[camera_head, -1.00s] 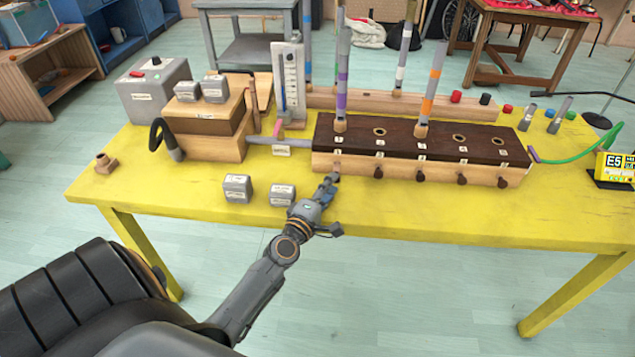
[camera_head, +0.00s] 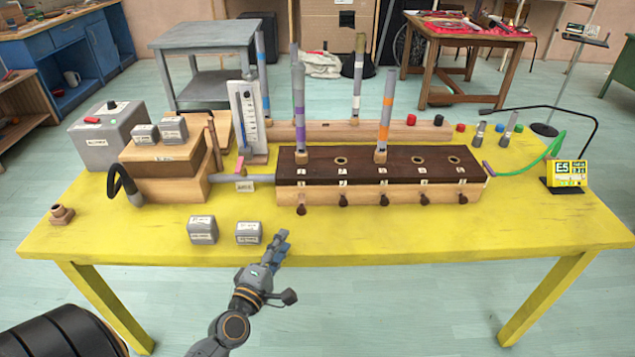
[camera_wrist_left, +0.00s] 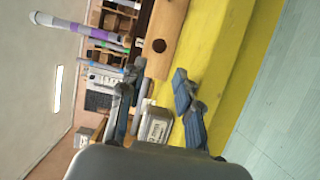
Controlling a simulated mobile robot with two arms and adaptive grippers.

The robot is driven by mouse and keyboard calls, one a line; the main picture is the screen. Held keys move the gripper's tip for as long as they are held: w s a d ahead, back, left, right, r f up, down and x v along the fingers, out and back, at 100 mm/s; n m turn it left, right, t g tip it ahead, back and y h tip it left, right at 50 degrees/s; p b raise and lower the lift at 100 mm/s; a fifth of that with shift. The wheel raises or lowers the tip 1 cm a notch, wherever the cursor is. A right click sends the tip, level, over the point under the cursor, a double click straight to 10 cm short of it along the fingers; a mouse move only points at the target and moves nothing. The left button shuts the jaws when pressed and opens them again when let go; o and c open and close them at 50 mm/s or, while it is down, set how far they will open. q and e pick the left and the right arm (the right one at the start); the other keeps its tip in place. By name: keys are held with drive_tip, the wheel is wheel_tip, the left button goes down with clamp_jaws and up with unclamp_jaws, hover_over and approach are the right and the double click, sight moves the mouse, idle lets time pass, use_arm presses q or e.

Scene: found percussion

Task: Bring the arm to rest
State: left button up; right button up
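My left gripper (camera_head: 276,262) is at the front edge of the yellow table (camera_head: 420,228), to the right of two small grey labelled blocks. In the left wrist view its two fingers (camera_wrist_left: 159,85) stand apart with nothing held between them. A grey block (camera_wrist_left: 155,126) shows beyond the gap, apart from the fingers. In the head view one block (camera_head: 202,229) stands at the left and the other (camera_head: 248,233) beside it, nearer the gripper. My right gripper is in neither view.
A wooden pipe chest (camera_head: 384,192) with a dark top, knobs and striped tubes stands behind the gripper. A wooden bellows box (camera_head: 165,180) and a grey box (camera_head: 108,138) are at the left. A yellow display (camera_head: 567,174) is at the right. The table's front right is clear.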

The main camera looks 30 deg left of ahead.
use_arm(q)
drive_tip(key=s+d+f+m+g+h, duration=0.2)
drive_tip(key=s+d+m+g+h, duration=0.15)
drive_tip(key=d+m, duration=0.45)
drive_tip(key=s+d+f+m+g+h, duration=0.1)
drive_tip(key=s+d+m+g+h, duration=0.1)
drive_tip(key=d+m+h, duration=0.55)
drive_tip(key=s+d+f+m+g+y, duration=0.3)
drive_tip(key=s+m+g+y, duration=0.15)
drive_tip(key=s, duration=0.25)
drive_tip(key=s+a+m+g+y, duration=0.2)
drive_tip(key=s+a+g+y, duration=0.15)
drive_tip(key=s, duration=0.45)
wheel_tip(320, 180, down, 25)
drive_tip(key=s+g+p, duration=0.2)
drive_tip(key=s+a+f, duration=0.1)
drive_tip(key=s+f, duration=0.6)
drive_tip(key=s, duration=0.1)
drive_tip(key=s+a+f+g, duration=0.1)
drive_tip(key=s+a+f, duration=0.1)
drive_tip(key=s+f, duration=0.6)
drive_tip(key=shift+s+a+p, duration=0.3)
drive_tip(key=shift+s+p, duration=0.05)
drive_tip(key=shift+p, duration=0.1)
